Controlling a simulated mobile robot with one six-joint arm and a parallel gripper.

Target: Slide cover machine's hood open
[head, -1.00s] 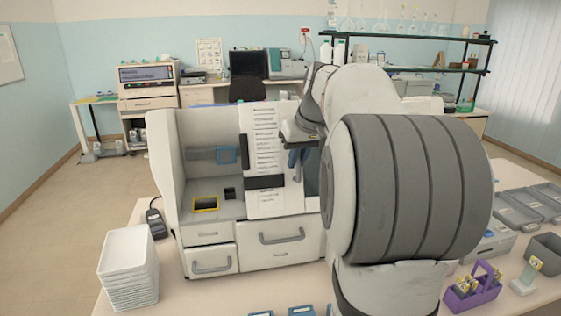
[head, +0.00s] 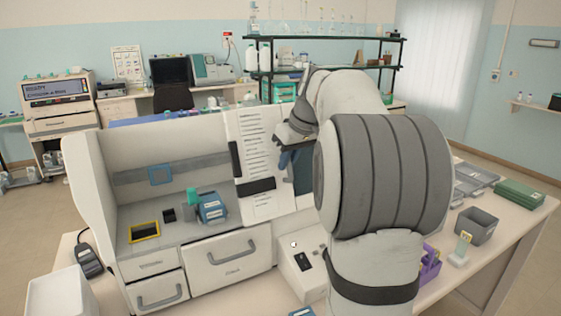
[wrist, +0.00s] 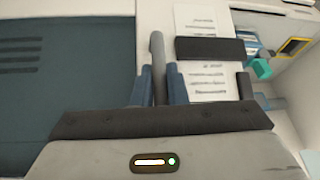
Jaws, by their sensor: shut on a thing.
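The slide cover machine (head: 85,185) is a white cabinet on the bench. Its hood (head: 262,155), a white panel with a printed sheet and a dark window, stands toward the right side. The left part of the machine is uncovered. My gripper (head: 287,158) is at the hood's front, partly hidden by my arm. In the wrist view my gripper (wrist: 156,88) has its blue fingers shut on a grey upright handle (wrist: 157,55). The hood's dark panel (wrist: 65,75) lies left of the handle there. The hood's right end is hidden behind my arm.
Inside the uncovered part are a yellow-framed slot (head: 145,231) and a blue device with a teal knob (head: 211,208). A white tray stack (head: 62,294) stands front left. A purple rack (head: 430,268) and grey bin (head: 477,226) stand on the right.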

